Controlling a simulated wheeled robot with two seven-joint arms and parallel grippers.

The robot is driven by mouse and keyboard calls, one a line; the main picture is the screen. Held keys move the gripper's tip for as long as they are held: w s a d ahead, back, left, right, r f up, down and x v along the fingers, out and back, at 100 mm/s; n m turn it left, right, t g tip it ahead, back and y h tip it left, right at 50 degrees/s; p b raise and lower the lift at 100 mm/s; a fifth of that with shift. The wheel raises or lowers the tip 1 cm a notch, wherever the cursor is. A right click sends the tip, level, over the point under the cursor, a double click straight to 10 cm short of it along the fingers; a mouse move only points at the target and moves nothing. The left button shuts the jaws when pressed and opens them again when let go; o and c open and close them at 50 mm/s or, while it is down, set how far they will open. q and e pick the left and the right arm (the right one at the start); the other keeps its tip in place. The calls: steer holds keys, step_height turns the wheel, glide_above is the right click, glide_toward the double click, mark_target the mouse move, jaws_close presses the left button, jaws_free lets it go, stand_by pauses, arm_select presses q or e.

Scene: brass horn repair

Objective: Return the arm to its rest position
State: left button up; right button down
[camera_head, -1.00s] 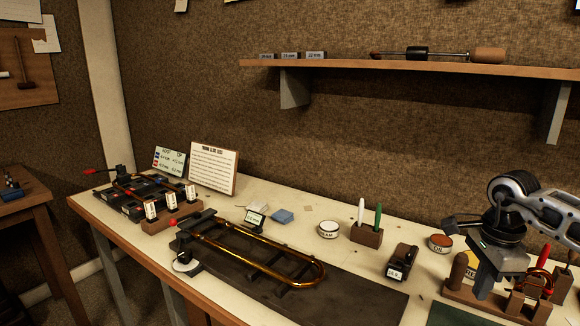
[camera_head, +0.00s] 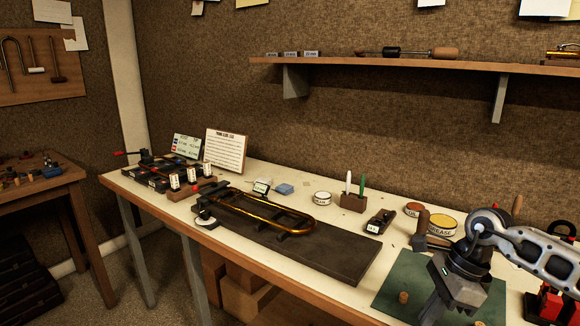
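My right arm comes in from the right edge. Its gripper (camera_head: 440,303) points down over the green mat (camera_head: 395,275) at the front right of the bench. The fingers are dark and seen from behind and above, so I cannot tell their opening or whether anything is between them. My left gripper is not in view. A brass slide (camera_head: 265,212) lies on a dark mat (camera_head: 345,259) on the bench.
Behind my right gripper stand a grease tin (camera_head: 442,224) and a brown-handled tool (camera_head: 421,222); my arm partly hides that area. A small cork-like piece (camera_head: 404,297) is on the green mat. A shelf (camera_head: 400,66) runs along the wall above the bench.

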steer(key=s+a+m+t+y, duration=0.3)
steer(key=a+m+y, duration=0.45)
steer(key=a, duration=0.45)
steer(key=s+a+m+t+y, duration=0.25)
steer(key=a+m+y, duration=0.45)
steer(key=a, duration=0.6)
steer(key=d+f+m+t+h, duration=0.3)
steer(key=f+m+t+h, duration=0.15)
steer(key=m, duration=0.65)
steer(key=d+f+m+t+h, duration=0.3)
steer(key=m+t+h, duration=0.25)
steer(key=m, duration=0.65)
steer(key=s+d+f+m+g+h, duration=0.5)
steer(key=s+f+m+h, duration=0.1)
steer(key=s+f+m, duration=0.6)
steer(key=shift+s+d+f+g, duration=0.25)
steer(key=shift+s+g, duration=0.1)
steer(key=shift+s, duration=0.1)
